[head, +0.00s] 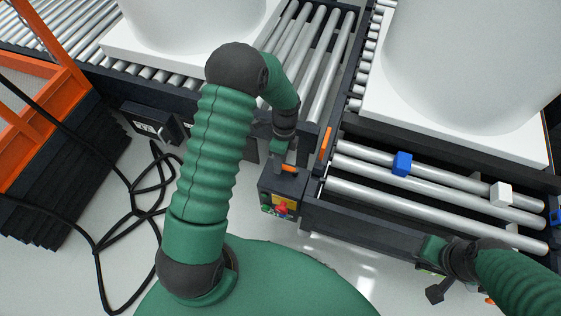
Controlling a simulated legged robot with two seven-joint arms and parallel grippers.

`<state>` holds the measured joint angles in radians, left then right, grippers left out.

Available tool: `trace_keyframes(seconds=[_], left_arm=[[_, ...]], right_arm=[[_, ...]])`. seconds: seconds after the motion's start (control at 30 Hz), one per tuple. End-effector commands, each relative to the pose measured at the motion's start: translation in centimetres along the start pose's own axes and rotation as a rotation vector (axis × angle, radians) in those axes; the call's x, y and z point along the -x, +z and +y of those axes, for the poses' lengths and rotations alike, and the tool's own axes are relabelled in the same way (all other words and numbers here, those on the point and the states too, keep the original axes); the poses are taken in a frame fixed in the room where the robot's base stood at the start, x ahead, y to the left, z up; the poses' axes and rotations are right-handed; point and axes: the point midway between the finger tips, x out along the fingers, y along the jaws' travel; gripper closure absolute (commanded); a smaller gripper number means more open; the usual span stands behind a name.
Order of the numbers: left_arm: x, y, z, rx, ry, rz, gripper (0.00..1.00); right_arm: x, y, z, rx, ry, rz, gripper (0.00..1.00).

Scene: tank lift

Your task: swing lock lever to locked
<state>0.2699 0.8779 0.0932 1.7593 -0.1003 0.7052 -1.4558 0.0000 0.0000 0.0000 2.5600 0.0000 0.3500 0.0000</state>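My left gripper (281,160) points down at the end of my green arm, just above a dark control box (268,192) at the corner of the roller frame. A small orange piece (288,168) shows right at the fingertips; I cannot tell whether the gripper touches it. An upright orange bar (326,143) stands on the frame just right of the gripper. Either orange part may be the lock lever; its locked state is not readable. The gripper's fingers are too small and covered to judge. My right gripper (435,292) is at lower right, near the frame's front edge, its fingers unclear.
White tanks on white bases (450,128) stand on the roller conveyors at the back. Bare rollers (415,192) at right carry a blue block (402,163) and a white block (501,193). Black cables (130,207) lie on the floor at left, beside an orange-framed unit (50,110).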

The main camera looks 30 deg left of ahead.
Motion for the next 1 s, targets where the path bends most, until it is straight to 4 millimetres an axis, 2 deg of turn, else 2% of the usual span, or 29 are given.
trace_keyframes(seconds=[0.17, 0.47, 1.0], left_arm=[[0.06, 0.01, 0.0, 0.0, 0.0, 0.0, 0.62], [0.08, 0.01, -0.03, 0.0, -0.001, 0.0, 1.0], [0.13, 0.01, -0.11, 0.001, -0.003, 0.0, 1.0]], right_arm=[[0.05, -0.01, 0.0, 0.0, 0.0, 0.0, 0.64], [0.04, -0.01, 0.0, 0.0, 0.0, 0.0, 0.64], [0.04, -0.01, 0.0, 0.0, 0.0, 0.0, 0.64]])
